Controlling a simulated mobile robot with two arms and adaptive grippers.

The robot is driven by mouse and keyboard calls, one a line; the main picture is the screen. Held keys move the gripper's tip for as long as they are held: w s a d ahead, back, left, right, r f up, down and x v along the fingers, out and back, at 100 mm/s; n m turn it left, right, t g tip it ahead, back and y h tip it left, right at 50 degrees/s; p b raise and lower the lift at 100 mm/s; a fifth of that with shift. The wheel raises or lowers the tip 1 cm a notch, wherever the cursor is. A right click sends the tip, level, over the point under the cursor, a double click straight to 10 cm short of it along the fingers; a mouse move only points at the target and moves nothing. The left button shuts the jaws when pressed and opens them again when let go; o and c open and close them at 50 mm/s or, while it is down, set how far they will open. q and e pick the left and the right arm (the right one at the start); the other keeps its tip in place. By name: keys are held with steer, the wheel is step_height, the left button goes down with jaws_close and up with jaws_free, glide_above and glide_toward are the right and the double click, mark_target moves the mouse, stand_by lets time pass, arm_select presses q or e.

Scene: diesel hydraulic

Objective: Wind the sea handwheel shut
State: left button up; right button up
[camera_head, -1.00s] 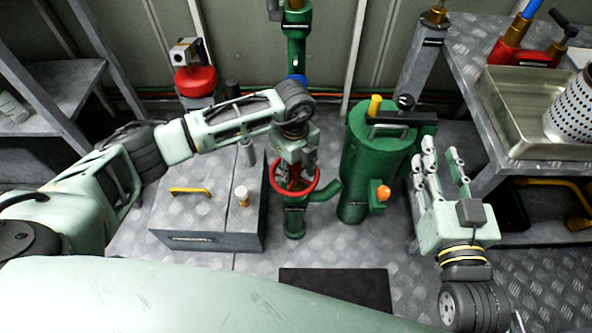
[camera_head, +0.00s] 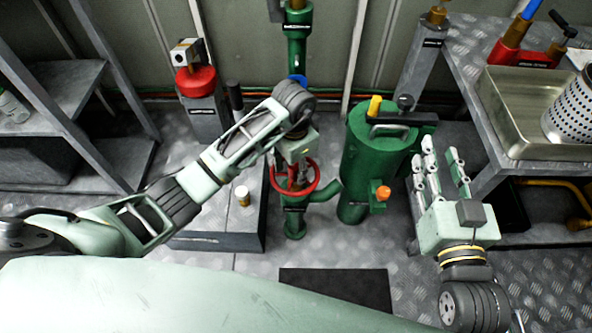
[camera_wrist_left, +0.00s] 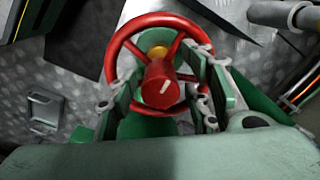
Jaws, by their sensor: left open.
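The sea handwheel (camera_head: 314,184) is a red spoked wheel on a green valve body (camera_head: 295,222), in the middle of the head view. In the left wrist view the red rim (camera_wrist_left: 122,47) surrounds a red hub with a white mark (camera_wrist_left: 158,86). My left gripper (camera_head: 293,176) is over the wheel. Its fingers (camera_wrist_left: 160,90) are open, one on each side of the hub, overlapping the rim in the picture. I cannot tell whether they touch the wheel. My right gripper (camera_head: 440,165) is open and empty, away to the right of the wheel.
A green cylinder (camera_head: 370,170) with an orange knob (camera_head: 383,193) stands close to the right of the valve. A grey box (camera_head: 245,241) is at the left. A bench with a metal tray (camera_head: 497,93) is at the right. A dark mat (camera_head: 335,287) lies in front.

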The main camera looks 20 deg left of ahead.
arm_select(q)
steer(key=shift+d+f+n, duration=0.15)
steer(key=shift+d+n, duration=0.05)
steer(key=shift+n, duration=0.5)
steer(key=shift+a+f+n, duration=0.1)
steer(key=shift+n, duration=0.2)
